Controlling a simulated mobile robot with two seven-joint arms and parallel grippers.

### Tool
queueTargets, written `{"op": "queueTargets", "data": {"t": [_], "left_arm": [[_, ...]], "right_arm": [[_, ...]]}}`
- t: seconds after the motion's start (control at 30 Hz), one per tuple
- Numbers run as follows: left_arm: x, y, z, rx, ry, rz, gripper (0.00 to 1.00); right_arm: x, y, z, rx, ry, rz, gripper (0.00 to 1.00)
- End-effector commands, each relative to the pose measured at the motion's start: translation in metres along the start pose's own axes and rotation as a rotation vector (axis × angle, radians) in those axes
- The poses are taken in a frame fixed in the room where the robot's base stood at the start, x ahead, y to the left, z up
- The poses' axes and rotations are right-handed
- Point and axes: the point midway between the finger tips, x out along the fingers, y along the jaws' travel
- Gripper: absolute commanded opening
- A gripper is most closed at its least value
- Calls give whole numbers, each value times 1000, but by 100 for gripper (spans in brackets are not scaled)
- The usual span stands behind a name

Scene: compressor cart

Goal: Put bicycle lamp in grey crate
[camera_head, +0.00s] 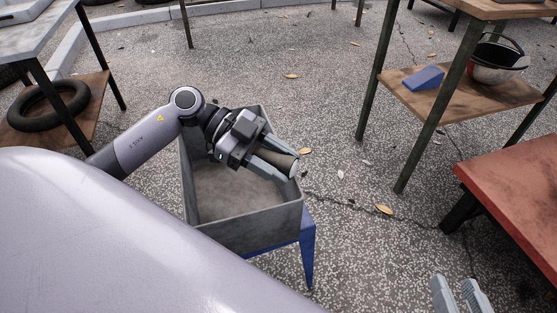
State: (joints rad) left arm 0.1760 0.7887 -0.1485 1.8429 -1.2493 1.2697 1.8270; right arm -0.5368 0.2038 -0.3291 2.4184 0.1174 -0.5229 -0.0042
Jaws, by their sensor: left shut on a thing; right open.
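The grey crate (245,229) stands open on a blue support, in the middle of the head view. My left gripper (279,164) is above the crate, over its right side. It is shut on the bicycle lamp (276,157), a dark cylinder with a paler end, held between its fingers. The part of the crate floor that shows is bare; the arm and gripper hide the rest. My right gripper (459,297) shows only its fingertips at the bottom right edge. It is open, with nothing visible between the fingers.
A blue stand (308,247) carries the crate. A wooden table (460,92) at the right has a blue wedge (424,78) and a helmet (497,60) on its shelf. A red bench (520,190) is at right. Tyres (48,104) lie on a shelf at left.

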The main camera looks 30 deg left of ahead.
Motion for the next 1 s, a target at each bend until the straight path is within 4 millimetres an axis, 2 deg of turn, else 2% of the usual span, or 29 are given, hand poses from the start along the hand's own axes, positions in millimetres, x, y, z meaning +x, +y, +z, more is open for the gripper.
{"op": "queueTargets", "data": {"t": [0.4,0.43,0.5,0.87,0.97,1.0], "left_arm": [[4,2,9,0,0,0,12],[4,2,10,0,0,0,50],[4,2,9,0,0,0,69],[2,1,6,1,0,-1,69],[-1,0,-2,3,0,-1,69],[-11,-1,-3,-4,-4,-1,69]], "right_arm": [[1,-2,0,16,-9,-7,43],[2,-2,0,16,-10,-7,43],[2,-2,0,16,-10,-7,43],[2,-1,2,12,-9,-5,43],[3,1,4,0,-2,2,43],[1,0,-4,3,-1,0,43]]}}
